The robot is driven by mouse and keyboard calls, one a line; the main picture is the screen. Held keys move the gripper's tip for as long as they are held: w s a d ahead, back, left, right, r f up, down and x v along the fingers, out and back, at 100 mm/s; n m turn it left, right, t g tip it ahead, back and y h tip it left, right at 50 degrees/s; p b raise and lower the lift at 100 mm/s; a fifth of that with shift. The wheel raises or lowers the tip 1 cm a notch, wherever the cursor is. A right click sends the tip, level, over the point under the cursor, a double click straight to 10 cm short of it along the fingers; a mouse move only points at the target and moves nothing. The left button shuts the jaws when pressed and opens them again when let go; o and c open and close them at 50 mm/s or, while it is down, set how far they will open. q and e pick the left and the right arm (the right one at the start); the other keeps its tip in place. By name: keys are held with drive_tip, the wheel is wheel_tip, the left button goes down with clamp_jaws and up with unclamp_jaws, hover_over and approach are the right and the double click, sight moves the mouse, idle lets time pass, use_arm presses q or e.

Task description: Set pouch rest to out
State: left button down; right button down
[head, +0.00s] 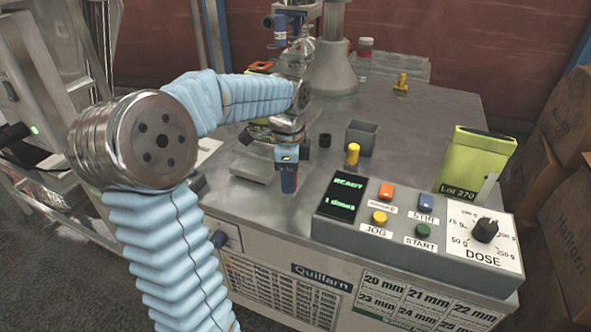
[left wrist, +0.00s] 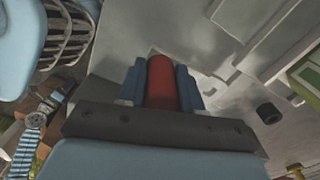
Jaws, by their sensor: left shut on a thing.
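My left gripper (head: 288,172) reaches over the front left of the grey worktop and points down. In the left wrist view its two blue fingers (left wrist: 160,72) are shut on a red, round-ended handle (left wrist: 160,88). In the head view the fingers mostly hide this handle. A pale metal plate (head: 248,174) lies on the worktop just left of the gripper; I cannot tell whether the handle joins it or which part is the pouch rest. My right gripper is not in view.
The control box (head: 418,232) with coloured buttons and a dose dial stands at the front right. A yellow-green pouch (head: 474,160) stands behind it. A yellow knob (head: 352,154), a grey square cup (head: 362,135) and a small black cylinder (head: 325,140) stand right of the gripper.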

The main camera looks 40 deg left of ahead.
use_arm(q)
drive_tip(key=s, duration=0.3)
drive_tip(key=shift+s+d, duration=0.1)
drive_tip(key=shift+d, duration=0.15)
drive_tip(key=shift+s, duration=0.2)
drive_tip(key=shift+f, duration=0.1)
drive_tip(key=c, duration=0.8)
unclamp_jaws()
drive_tip(key=shift+s, duration=0.2)
drive_tip(key=shift+o, duration=0.2)
drive_tip(key=shift+w+d, duration=0.1)
drive_tip(key=shift+r, duration=0.45)
wheel_tip(320, 180, up, 13)
drive_tip(key=p, duration=0.1)
drive_tip(key=shift+p, duration=0.35)
